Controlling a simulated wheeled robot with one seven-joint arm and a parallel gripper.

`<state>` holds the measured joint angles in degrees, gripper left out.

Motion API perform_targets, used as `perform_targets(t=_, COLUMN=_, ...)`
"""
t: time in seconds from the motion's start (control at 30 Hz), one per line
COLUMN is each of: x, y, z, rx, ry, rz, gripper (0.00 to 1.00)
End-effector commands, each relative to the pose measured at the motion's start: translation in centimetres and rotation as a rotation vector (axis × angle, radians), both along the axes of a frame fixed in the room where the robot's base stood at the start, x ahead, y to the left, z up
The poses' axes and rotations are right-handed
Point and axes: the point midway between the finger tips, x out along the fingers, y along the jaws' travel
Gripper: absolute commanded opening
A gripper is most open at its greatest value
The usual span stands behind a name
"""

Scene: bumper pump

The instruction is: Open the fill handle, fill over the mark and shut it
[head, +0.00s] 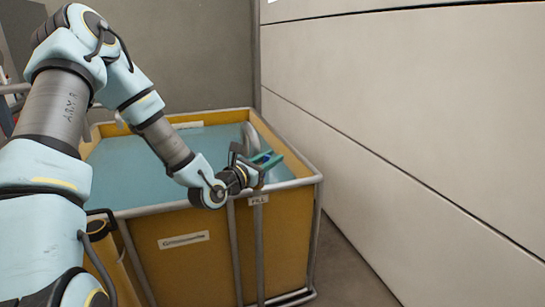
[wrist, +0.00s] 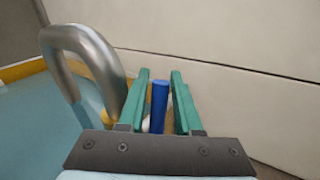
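A blue handle (wrist: 158,108) stands between the two green fingers of my gripper (wrist: 158,85) in the wrist view. The fingers are apart, with a gap on the handle's right side; I cannot tell whether the left finger touches it. Blue-green liquid (head: 130,165) fills much of the tank. A curved metal spout (wrist: 88,55) bends over the tank just left of my gripper. I cannot make out the fill mark.
A grey metal frame (head: 318,180) runs around the tank's rim and corners. A pale panelled wall (head: 420,110) stands close on the right. A small label (head: 187,125) is on the tank's far inner wall, and another (head: 184,240) is on its front; I cannot read them.

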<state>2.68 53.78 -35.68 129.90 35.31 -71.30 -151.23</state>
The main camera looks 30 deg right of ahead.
Motion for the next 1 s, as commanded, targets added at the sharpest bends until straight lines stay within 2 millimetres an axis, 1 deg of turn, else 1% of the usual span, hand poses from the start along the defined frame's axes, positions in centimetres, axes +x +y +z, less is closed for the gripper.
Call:
perform_targets(t=0.13, x=0.31, y=-0.67, z=0.02, rx=0.000, ry=0.001, rz=0.000, gripper=0.33)
perform_targets(t=0.37, x=0.37, y=-0.71, z=0.00, rx=0.000, ry=0.000, rz=0.001, gripper=0.33)
perform_targets(t=0.47, x=0.37, y=-0.70, z=0.01, rx=0.000, ry=0.000, rz=0.001, gripper=0.24)
perform_targets(t=0.67, x=0.36, y=-0.69, z=0.01, rx=0.000, ry=0.000, rz=0.001, gripper=0.02)
perform_targets(t=0.7, x=0.35, y=-0.70, z=0.01, rx=0.000, ry=0.000, rz=0.001, gripper=0.00)
perform_targets(t=1.0, x=0.33, y=-0.70, z=0.01, rx=0.000, ry=0.000, rz=0.000, gripper=0.00)
